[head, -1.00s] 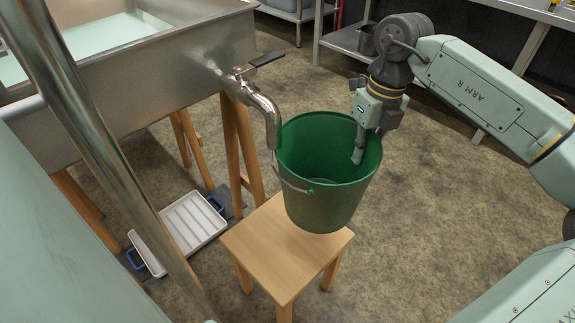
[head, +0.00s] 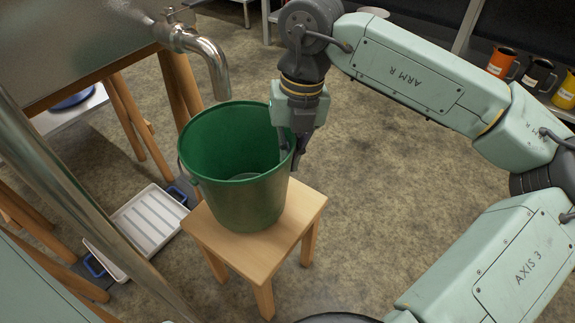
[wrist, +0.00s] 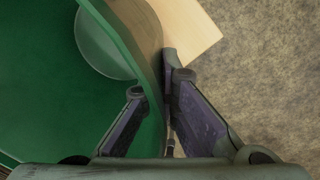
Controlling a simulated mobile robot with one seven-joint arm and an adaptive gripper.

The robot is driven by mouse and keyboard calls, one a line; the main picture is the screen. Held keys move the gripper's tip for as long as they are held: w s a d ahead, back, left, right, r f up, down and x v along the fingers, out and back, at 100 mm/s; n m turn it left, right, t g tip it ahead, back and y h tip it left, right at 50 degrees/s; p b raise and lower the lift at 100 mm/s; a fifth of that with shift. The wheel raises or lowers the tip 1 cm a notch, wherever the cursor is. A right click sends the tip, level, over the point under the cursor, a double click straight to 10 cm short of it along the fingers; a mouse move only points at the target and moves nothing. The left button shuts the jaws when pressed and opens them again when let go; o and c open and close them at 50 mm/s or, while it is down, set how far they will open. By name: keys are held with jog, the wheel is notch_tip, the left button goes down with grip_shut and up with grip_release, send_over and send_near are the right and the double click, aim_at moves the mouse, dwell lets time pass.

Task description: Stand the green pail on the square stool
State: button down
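The green pail (head: 240,195) is upright over the middle of the square wooden stool (head: 262,258) in the head view. Its base overlaps the stool top; I cannot tell for sure whether it rests there or hangs just above. My gripper (head: 289,160) is at the pail's right rim, pointing down, one finger inside and one outside. In the wrist view the gripper (wrist: 152,78) has its fingers closed on either side of the green wall (wrist: 112,45), and a corner of the stool (wrist: 192,35) shows beyond it.
A metal tap (head: 208,60) on the evaporator pan (head: 75,55) hangs behind the pail, close to its rim. A white ribbed tray (head: 143,228) lies on the floor at left. Mugs (head: 503,62) stand on a shelf at upper right. The floor right of the stool is clear.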

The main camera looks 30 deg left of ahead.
jog(key=shift+f+b, duration=0.6)
jog(key=shift+f, duration=1.15)
jog(key=c, duration=1.8)
grip_release()
jog(key=shift+r, duration=0.1)
notch_tip(320, 180, up, 12)
jog(key=d+p, duration=0.1)
jog(key=p, duration=0.3)
jog(key=shift+w+r, duration=0.15)
jog(key=shift+w, duration=0.25)
